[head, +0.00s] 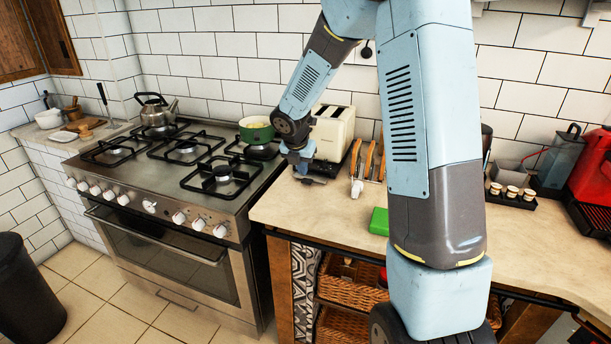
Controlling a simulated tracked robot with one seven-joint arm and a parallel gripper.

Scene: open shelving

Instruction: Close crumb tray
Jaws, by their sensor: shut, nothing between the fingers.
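A cream toaster (334,130) stands on the worktop against the tiled wall, just right of the stove. My gripper (304,174) is low over the worktop at the toaster's lower front left, pointing down. Its fingers are together with nothing between them. Dark flat parts show around the fingertips at the toaster's base. I cannot tell the crumb tray apart from my fingers there, nor how far out it is. My arm hides part of the toaster's left side, and I cannot tell whether the gripper touches it.
A stove (190,185) with a green pot (257,131) and a kettle (155,112) is on the left. A wooden rack (369,163) stands close right of the toaster. A green block (379,221) lies near the front edge.

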